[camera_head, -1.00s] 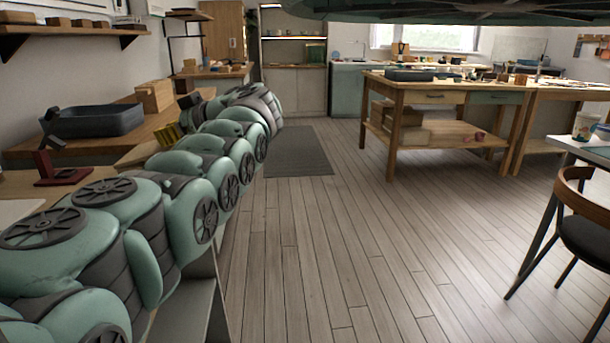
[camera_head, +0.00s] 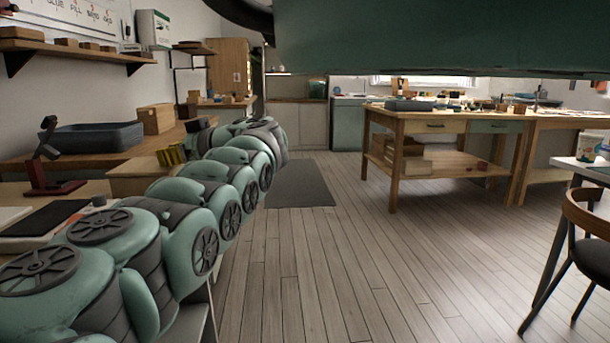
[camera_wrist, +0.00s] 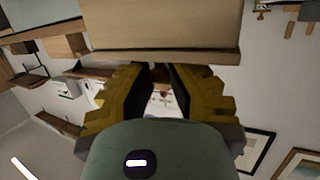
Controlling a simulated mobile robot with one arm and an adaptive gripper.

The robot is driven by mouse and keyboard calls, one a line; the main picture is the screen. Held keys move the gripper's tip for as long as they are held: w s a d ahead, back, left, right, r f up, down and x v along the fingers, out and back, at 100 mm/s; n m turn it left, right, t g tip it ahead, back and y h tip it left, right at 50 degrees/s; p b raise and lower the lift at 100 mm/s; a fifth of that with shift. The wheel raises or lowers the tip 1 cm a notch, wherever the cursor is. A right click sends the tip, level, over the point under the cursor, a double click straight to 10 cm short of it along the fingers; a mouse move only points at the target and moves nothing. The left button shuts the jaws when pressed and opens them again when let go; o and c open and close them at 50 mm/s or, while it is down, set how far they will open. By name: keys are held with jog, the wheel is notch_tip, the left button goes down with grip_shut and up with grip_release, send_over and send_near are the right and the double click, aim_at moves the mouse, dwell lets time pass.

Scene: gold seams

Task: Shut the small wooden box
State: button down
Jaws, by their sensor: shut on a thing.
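The small wooden box (camera_head: 136,177) seems to be the pale wooden block on the left bench, but its lid is hard to make out. My gripper (camera_head: 171,155) has yellow fingers and is at the box's far right edge. In the wrist view, a broad wooden panel with a rim (camera_wrist: 165,53) spans the top of the picture, and my gripper (camera_wrist: 161,75) has its fingertips against it. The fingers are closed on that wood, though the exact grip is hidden. I cannot tell how far the lid is open.
A dark tray (camera_head: 93,137) and another wooden block (camera_head: 156,118) stand farther back on the left bench. A dark red stand (camera_head: 48,165) and a black flat piece (camera_head: 45,217) are nearer. A workbench (camera_head: 440,118) and chair (camera_head: 590,230) are to the right.

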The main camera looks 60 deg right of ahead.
jog(key=shift+f, duration=0.3)
jog(key=c, duration=0.9)
grip_release()
jog(key=shift+w+r, duration=0.1)
jog(key=shift+w, duration=0.05)
jog(key=shift+o, duration=0.2)
jog(key=v, duration=1.2)
jog(key=shift+r, duration=0.25)
